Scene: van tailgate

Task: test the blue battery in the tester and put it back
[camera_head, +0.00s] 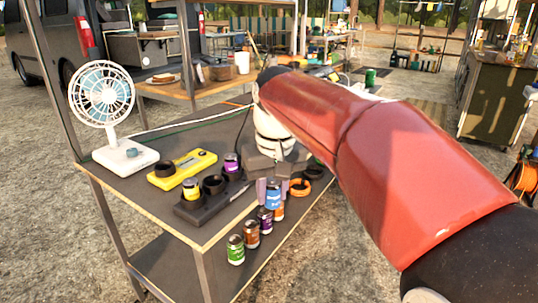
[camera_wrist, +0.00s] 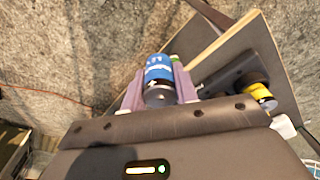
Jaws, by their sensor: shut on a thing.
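My gripper (camera_wrist: 158,98) is shut on the blue battery (camera_wrist: 159,70), which sits between its two mauve fingers. In the head view the gripper (camera_head: 272,184) holds the blue battery (camera_head: 273,199) upright near the table's right edge, to the right of the black holder. Whether its bottom touches the table cannot be told. The yellow device (camera_head: 190,161), seemingly the tester, lies on the table with an empty black ring socket (camera_head: 165,168) at its left end. The black holder (camera_head: 188,213) carries a yellow battery (camera_head: 191,188), with an empty socket (camera_head: 213,185) beside it.
A purple-topped battery (camera_head: 231,162) stands behind the holder's empty socket. Green (camera_head: 236,250), brown (camera_head: 252,234) and purple (camera_head: 266,221) batteries stand in a row along the table's right edge. A white fan (camera_head: 103,100) stands at left.

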